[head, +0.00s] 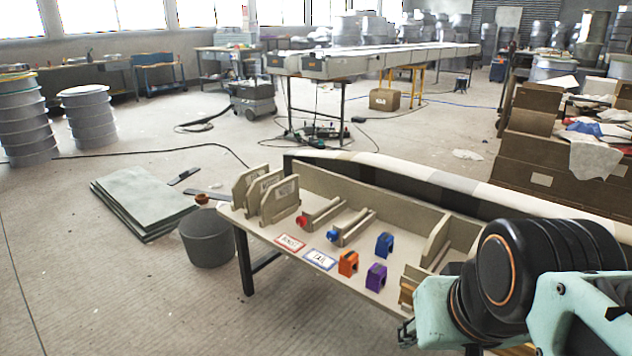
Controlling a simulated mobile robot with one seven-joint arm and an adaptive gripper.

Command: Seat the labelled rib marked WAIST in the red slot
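Three beige rib boards (265,194) stand upright side by side at the left end of the table. They carry pale labels, too small to read, so I cannot tell which is WAIST. The red slot (323,214) is a pair of beige rails with a red end piece, just right of the boards; it looks empty. A red-bordered card (289,243) lies in front of it, its lettering unclear. My arm fills the lower right. A small dark part (405,333) at its left edge may belong to my gripper; its fingers cannot be made out.
A blue-ended slot (352,228) and blue-bordered card (320,259) sit beside the red ones. Orange (347,263), purple (376,277) and blue (384,245) blocks stand rightward. A low back wall (370,192) edges the table. A grey stool (207,240) stands left.

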